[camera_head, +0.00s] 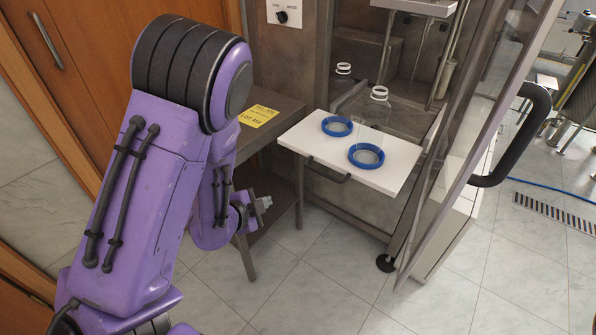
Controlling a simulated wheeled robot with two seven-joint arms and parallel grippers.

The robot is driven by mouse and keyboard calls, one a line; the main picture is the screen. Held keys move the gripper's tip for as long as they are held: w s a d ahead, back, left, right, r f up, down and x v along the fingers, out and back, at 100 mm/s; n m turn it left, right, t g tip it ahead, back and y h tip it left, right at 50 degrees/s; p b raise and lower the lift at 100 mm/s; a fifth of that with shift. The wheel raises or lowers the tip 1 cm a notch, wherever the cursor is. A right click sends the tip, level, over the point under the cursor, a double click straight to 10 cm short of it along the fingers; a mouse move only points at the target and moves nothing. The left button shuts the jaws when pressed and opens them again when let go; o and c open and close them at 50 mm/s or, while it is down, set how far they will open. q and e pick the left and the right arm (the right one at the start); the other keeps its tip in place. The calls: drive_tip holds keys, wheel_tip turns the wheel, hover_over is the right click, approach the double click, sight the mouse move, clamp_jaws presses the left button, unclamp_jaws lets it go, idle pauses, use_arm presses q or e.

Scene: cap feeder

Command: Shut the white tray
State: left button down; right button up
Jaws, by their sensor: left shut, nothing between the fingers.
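The white tray (306,140) sticks out of the front of the metal cabinet, with a dark handle (328,172) under its front edge. Two blue rings, a left one (337,126) and a right one (366,156), lie on it. A clear bottle stands near the tray's back edge. My left gripper (265,203) is shut and empty, low and to the left of the tray handle, apart from it. My right gripper is not in view.
A transparent cabinet door (470,130) with a black handle (513,140) stands open to the right of the tray. A dark side table (272,138) with a yellow label (258,116) stands left of the tray. The tiled floor in front is clear.

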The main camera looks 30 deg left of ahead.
use_arm(q)
wheel_tip(320, 180, up, 8)
drive_tip(key=w+a+m+t+h+b, duration=0.2)
drive_tip(key=m+t, duration=0.1)
drive_tip(key=m, duration=0.5)
approach(301, 151)
drive_tip(key=x, duration=0.5)
drive_tip(key=shift+w+f, duration=0.3)
drive_tip(key=shift+w+d, duration=0.1)
drive_tip(key=shift+w, duration=0.35)
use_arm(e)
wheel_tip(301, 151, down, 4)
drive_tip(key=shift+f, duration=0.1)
